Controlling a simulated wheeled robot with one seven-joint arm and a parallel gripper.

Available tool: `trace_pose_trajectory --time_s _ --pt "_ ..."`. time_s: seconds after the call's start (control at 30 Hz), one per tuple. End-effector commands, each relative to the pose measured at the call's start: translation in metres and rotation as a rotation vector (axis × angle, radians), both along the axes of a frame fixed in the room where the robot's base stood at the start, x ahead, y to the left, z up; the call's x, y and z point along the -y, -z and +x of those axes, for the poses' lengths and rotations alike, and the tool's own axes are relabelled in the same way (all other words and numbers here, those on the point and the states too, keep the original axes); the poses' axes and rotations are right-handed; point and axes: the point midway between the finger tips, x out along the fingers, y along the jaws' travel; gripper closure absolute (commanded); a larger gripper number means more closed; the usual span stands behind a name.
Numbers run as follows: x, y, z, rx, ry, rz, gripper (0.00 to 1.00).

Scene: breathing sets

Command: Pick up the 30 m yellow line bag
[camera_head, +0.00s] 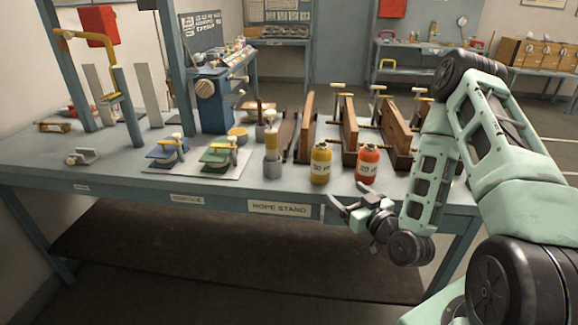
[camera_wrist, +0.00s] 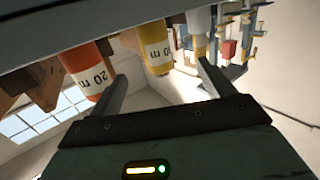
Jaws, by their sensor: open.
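The yellow line bag (camera_head: 320,165) stands upright near the front edge of the bench in the head view. Its label appears to read 30 m. My gripper (camera_head: 345,198) is open and empty, in front of the bench edge and below the bags, touching neither.
The bench (camera_head: 130,160) carries a grey cylinder with a yellow top (camera_head: 272,160) left of the yellow bag. Upright brown wooden dividers (camera_head: 350,125) stand behind the bags. A "ROPE STAND" label (camera_head: 279,208) is on the front edge. Free floor lies before the bench.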

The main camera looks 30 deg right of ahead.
Motion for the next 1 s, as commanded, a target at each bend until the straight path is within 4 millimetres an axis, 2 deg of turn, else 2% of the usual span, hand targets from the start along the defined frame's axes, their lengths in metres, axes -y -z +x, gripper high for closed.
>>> trace_pose_trajectory --time_s 0.1,0.23,0.47,0.83,1.0 --pt "0.013 -0.001 -0.008 0.040 0.050 0.012 0.19" --pt "0.014 0.002 -0.007 0.044 0.054 0.011 0.19" --pt "0.013 0.008 0.000 0.023 0.045 0.006 0.19" --pt "0.013 -0.002 0.018 0.056 0.052 0.010 0.19" --pt "0.014 0.001 0.029 0.046 0.048 0.005 0.19"
